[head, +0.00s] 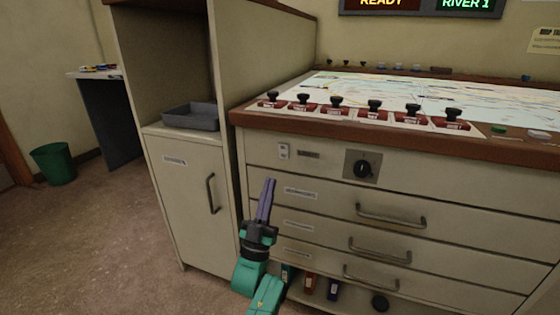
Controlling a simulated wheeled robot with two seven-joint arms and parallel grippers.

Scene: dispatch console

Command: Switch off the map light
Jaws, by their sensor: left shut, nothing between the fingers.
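A small white switch plate (284,151) is on the cabinet front, just under the brown edge of the map table. A small dark label plate (308,155) is to its right; its text is too small to read. Farther right is a black rotary knob (362,169) on a grey square plate. I cannot tell which of these works the map light, and no lamp shows. My left gripper (269,184) is shut and empty, pointing up. In the picture its purple fingers are below and slightly left of the switch plate. My right gripper is not in view.
Drawers with bar handles (390,216) fill the front below the knob. On the table (239,117), several black-knobbed red stamps or levers stand before a map (420,95). A grey tray (190,117) is in the left cabinet niche. A green bin (54,163) stands far left; floor there is clear.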

